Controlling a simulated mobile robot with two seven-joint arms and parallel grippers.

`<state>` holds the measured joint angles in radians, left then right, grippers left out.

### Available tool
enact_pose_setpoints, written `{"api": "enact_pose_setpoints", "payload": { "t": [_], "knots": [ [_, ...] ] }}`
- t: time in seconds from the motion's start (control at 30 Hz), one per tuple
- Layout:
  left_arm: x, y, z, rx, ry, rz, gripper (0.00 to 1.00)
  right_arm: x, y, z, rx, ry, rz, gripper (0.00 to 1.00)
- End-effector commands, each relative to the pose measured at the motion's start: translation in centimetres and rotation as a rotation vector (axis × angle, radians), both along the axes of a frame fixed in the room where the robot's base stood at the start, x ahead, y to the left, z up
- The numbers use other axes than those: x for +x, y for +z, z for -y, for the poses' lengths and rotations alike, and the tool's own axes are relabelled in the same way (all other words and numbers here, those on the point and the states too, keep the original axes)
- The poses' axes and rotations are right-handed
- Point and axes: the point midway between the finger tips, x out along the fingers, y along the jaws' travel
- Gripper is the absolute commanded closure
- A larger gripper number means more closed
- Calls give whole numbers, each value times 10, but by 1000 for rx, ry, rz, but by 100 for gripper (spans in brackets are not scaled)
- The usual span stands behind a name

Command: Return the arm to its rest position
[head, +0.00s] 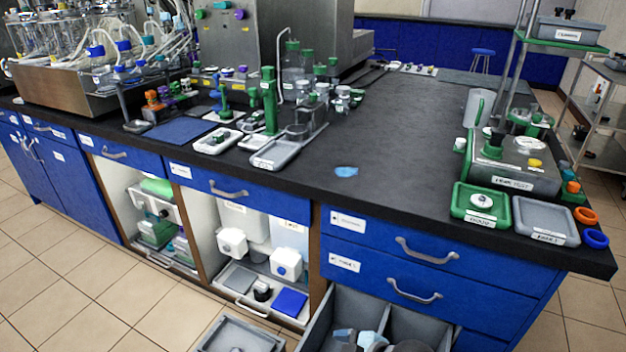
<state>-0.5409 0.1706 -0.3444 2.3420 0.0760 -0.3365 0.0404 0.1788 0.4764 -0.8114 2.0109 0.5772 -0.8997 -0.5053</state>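Neither of my grippers shows in the head view, and no part of either arm can be made out for sure. Whether they are open, shut or holding something is hidden. The black-topped lab bench (400,150) with blue fronts fills the middle of the view.
An open grey drawer (398,322) with items inside juts out at the bottom centre. A grey tray (238,336) lies low beside it. A green tray (462,211), a grey tray (545,214) and rings crowd the right front edge. The bench's middle is mostly clear.

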Motion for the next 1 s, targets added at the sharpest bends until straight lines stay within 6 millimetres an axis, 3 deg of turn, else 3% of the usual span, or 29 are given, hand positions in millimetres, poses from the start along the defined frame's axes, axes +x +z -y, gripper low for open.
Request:
{"api": "enact_pose_setpoints", "payload": {
  "t": [0.03, 0.17, 0.3, 0.5, 0.7, 0.77, 1.0],
  "knots": [
    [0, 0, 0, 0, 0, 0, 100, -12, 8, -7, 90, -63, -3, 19],
    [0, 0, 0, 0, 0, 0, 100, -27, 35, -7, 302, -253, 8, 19],
    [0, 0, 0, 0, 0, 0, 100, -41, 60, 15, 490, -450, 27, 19],
    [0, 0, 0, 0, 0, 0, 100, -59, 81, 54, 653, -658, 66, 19],
    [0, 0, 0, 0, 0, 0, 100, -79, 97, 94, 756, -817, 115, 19],
    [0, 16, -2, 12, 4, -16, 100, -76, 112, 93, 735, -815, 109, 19],
    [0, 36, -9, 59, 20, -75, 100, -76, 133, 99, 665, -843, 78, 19]
  ]
}}
